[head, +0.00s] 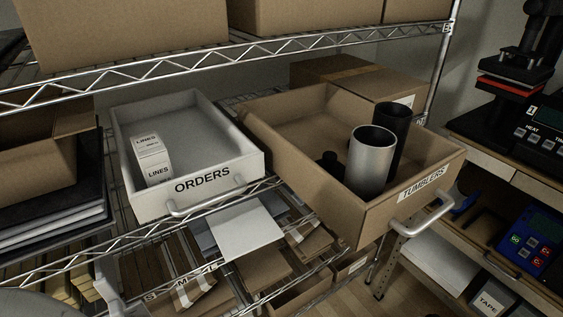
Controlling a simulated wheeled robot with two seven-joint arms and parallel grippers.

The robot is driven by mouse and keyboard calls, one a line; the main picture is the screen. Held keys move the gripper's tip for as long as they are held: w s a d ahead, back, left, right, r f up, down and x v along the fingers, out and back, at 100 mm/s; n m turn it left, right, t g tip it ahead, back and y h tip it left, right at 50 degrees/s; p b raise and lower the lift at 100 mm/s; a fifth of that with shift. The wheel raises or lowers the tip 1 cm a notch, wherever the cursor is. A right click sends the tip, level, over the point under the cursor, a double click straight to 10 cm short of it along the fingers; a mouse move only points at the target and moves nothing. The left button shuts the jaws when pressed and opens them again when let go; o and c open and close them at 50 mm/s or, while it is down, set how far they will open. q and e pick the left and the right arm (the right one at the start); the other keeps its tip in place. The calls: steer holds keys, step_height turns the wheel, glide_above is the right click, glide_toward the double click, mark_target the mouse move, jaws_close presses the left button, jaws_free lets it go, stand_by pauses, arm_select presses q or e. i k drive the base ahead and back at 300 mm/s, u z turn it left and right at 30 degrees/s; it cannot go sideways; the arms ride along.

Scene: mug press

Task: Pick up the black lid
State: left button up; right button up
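A small black object, which looks like the black lid (329,162), sits inside the cardboard bin labelled TUMBLERS (280,140), to the left of the tumblers. Its lower part is hard to make out in the dark. A silver tumbler (370,165) stands upright in the bin with its open mouth up. A black tumbler (398,125) stands upright behind it, partly hidden. Neither of my grippers shows clearly in the head view.
A white ORDERS bin (220,175) with a small LINES box (152,160) stands left on the wire shelf. The TUMBLERS bin has a metal front handle (425,215). A heat press (520,80) stands at right. Cardboard boxes (130,30) fill the upper shelf.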

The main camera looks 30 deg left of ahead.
mark_target(329, 163)
steer(key=z, duration=0.45)
steer(key=k, duration=0.8)
steer(key=u, duration=0.6)
steer(key=i, duration=0.5)
steer(key=u, duration=0.05)
steer(key=k, duration=1.25)
steer(key=z, duration=0.5)
